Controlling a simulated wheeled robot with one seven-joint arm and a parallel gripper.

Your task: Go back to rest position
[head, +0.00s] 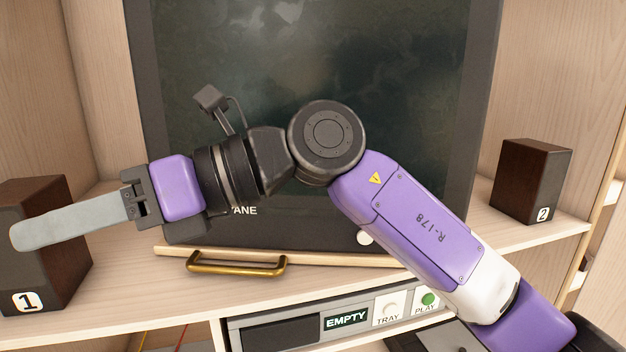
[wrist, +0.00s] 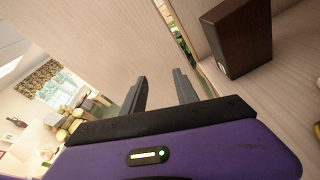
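My gripper (head: 24,234) is stretched out to the left in front of the shelf unit. In the head view its fingers overlap, pointing left across the front of the dark brown speaker marked 1 (head: 62,270). In the wrist view my gripper (wrist: 161,78) shows two grey fingers apart, with nothing between them. My purple arm crosses in front of the television (head: 400,90) and hides part of its screen and label.
A brown speaker marked 2 (head: 532,182) stands at the right. Below the television are a board with a brass handle (head: 236,268) and a player with an EMPTY display (head: 346,319). A dark brown box (wrist: 240,40) is close by in the wrist view.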

